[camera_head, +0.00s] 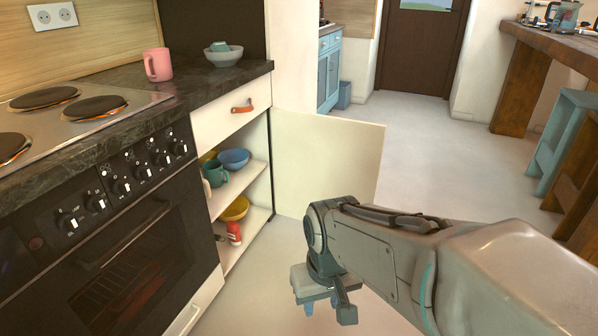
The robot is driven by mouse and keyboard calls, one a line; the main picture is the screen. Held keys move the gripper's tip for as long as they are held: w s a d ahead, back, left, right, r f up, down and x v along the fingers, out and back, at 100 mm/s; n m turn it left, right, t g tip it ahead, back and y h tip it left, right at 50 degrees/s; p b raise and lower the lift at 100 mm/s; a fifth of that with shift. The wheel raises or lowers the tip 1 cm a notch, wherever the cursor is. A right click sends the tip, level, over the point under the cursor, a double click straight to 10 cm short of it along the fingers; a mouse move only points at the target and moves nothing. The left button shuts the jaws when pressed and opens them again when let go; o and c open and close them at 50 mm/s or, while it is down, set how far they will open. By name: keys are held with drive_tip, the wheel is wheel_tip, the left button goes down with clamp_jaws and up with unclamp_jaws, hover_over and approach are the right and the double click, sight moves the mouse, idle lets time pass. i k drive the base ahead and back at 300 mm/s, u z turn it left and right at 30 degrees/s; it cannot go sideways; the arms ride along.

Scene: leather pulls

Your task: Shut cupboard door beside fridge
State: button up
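The cream cupboard door (330,160) stands wide open, hinged at the right side of the low cupboard (262,208) and swung out over the floor. Its inner face shows. The cupboard's shelves hold bowls, a teal mug and a red bottle. A tall pale panel (300,50) rises just right of the cupboard; I cannot tell if it is the fridge. My gripper (325,303) points down over the floor, in front of the door and apart from it. Nothing shows in it, but its finger gap is unclear from this angle.
An oven with a hob (130,215) stands left of the cupboard. A drawer (232,110) with a leather pull sits above the opening. A pink mug (158,64) and a bowl (222,55) are on the counter.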

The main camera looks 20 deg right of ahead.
sight(316, 157)
drive_tip(key=z, duration=1.45)
drive_tip(key=i, duration=4.5)
drive_tip(key=u, duration=4.05)
drive_tip(key=i, duration=0.3)
drive_tip(key=u, duration=0.15)
